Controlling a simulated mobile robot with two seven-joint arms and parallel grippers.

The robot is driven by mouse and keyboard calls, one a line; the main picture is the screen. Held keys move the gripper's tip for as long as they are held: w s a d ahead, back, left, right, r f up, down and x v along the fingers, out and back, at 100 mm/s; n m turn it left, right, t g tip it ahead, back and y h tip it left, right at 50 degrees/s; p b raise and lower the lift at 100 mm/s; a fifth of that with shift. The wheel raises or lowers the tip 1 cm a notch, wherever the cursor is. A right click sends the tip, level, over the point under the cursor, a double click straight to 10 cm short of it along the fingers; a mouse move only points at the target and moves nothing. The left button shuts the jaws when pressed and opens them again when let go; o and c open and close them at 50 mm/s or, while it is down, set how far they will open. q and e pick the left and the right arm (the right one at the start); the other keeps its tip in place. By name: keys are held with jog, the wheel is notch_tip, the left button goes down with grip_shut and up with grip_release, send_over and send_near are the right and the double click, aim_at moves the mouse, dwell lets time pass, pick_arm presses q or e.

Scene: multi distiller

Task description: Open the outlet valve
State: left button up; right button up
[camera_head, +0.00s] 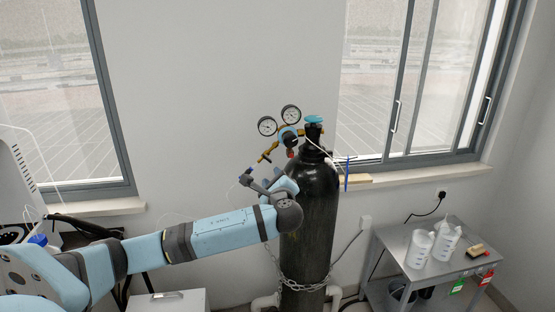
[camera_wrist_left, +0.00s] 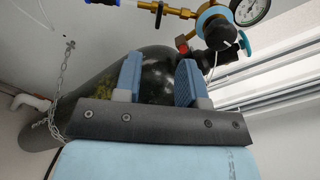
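The gas regulator on the black cylinder (camera_head: 312,190) has two round gauges and a brass outlet pipe (camera_head: 270,151) slanting down to the left. In the left wrist view the brass outlet pipe (camera_wrist_left: 180,11) runs along the top, with a small dark fitting, possibly the outlet valve (camera_wrist_left: 159,14). A teal handwheel (camera_head: 314,119) tops the cylinder. My left gripper (camera_head: 263,176) is just below the pipe, in front of the cylinder. In the left wrist view, my left gripper (camera_wrist_left: 159,72) has its blue fingers apart, with nothing clearly held between them. My right gripper is out of view.
A chain (camera_head: 303,286) wraps the cylinder low down. A grey metal table (camera_head: 408,262) with white bottles (camera_head: 420,248) stands at the right. Windows and sills line the back wall. A white machine (camera_head: 17,180) stands at the far left.

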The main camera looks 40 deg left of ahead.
aim_at(267, 160)
pick_arm(q)
jog(key=p+x, duration=0.2)
jog(key=x, duration=0.9)
jog(key=shift+a+p, duration=0.2)
jog(key=shift+p, duration=0.15)
jog(key=shift+w+a, duration=0.4)
jog(key=shift+a, duration=0.05)
jog(key=shift+w+a+f, duration=0.1)
jog(key=shift+a, duration=0.05)
jog(key=shift+c, duration=0.4)
grip_shut()
